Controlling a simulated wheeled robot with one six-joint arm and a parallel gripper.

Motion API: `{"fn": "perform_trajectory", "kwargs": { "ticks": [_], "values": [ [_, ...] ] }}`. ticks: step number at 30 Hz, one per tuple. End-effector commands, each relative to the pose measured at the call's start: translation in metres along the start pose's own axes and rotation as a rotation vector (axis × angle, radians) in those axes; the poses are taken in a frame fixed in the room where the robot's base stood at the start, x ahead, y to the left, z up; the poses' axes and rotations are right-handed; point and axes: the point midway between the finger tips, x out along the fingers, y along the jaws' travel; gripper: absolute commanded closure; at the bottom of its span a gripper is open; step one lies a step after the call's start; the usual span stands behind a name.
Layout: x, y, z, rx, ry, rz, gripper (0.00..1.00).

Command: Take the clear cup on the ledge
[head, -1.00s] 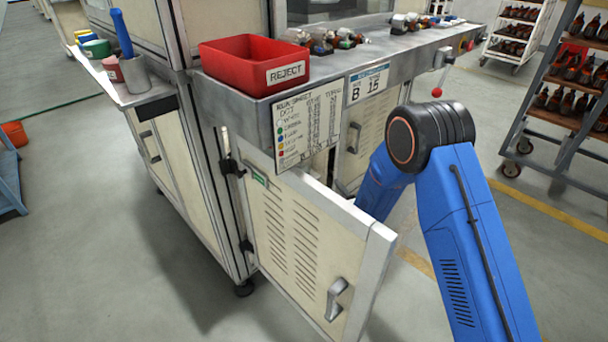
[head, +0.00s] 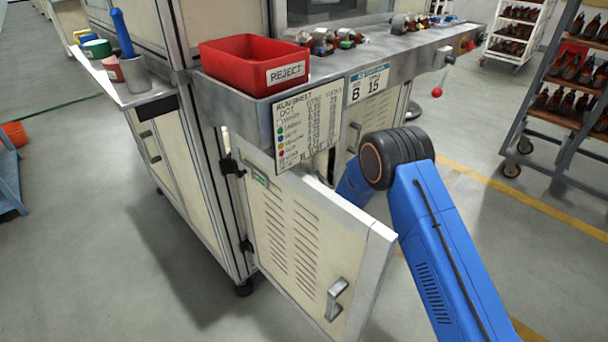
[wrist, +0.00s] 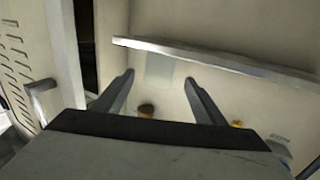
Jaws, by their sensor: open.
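My gripper (wrist: 159,77) is open in the wrist view, its two fingers apart and nothing clearly held between them. A pale, faintly see-through rectangular patch (wrist: 160,70) shows between the fingertips, below a light ledge-like bar (wrist: 225,61). I cannot tell whether this patch is the clear cup or a panel on the wall behind. No other clear cup can be made out. In the head view my gripper is hidden behind the open cabinet door (head: 310,240).
In the wrist view, a small brown round thing (wrist: 147,110) and a yellow thing (wrist: 238,124) lie beyond the fingers. The door's handle side (wrist: 42,86) is at left. In the head view, a red REJECT bin (head: 240,70) stands on the bench above; open floor lies right.

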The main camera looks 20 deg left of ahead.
Motion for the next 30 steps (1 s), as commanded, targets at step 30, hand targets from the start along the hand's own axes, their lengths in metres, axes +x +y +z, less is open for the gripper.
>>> {"fn": "perform_trajectory", "kwargs": {
  "ticks": [30],
  "values": [
    [0.064,0.002,-0.004,0.000,0.000,0.000,0.54]
  ]
}}
